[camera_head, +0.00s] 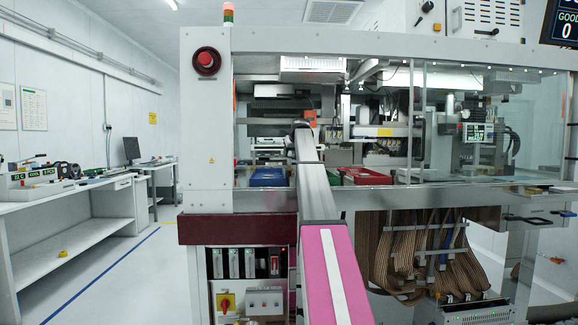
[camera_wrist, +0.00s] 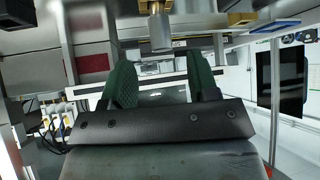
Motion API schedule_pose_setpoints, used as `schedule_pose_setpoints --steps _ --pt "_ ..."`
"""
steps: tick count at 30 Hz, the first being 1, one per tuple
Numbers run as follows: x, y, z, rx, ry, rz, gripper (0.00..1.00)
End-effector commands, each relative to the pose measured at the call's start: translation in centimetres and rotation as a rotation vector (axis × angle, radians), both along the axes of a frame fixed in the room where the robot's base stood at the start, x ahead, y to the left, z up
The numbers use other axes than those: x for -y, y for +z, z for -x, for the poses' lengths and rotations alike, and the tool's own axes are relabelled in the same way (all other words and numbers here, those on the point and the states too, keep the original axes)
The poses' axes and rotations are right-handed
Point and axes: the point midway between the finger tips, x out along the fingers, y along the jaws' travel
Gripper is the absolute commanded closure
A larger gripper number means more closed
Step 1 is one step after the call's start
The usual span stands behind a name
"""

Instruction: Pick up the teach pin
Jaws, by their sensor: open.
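In the wrist view, my gripper (camera_wrist: 161,75) shows two green textured fingers standing wide apart on a dark bar, with nothing held between them. A short grey metal cylinder with a brass-coloured top (camera_wrist: 161,32) is at the upper middle, beyond the fingertips and apart from them. I cannot tell for certain whether it is the teach pin. In the head view, my arm reaches into the machine opening and hides the gripper; no teach pin can be made out there.
The handler machine (camera_head: 262,206) frames the opening around my arm. Inside are a blue tray (camera_head: 268,177) on the left and a red tray (camera_head: 366,176) on the right. A glass panel covers the right side. A white workbench (camera_head: 85,186) stands at the left, with clear floor between.

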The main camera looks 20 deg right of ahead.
Motion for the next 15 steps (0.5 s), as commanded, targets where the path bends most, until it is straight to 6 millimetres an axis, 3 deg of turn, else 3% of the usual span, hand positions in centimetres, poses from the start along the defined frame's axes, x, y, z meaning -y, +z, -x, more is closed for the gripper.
schedule_pose_setpoints --steps 9,15 --pt "-0.1 -2.7 -3.1 -0.001 0.000 0.000 0.46" --pt "-0.1 -3.3 -3.5 -0.001 0.000 0.000 0.46"
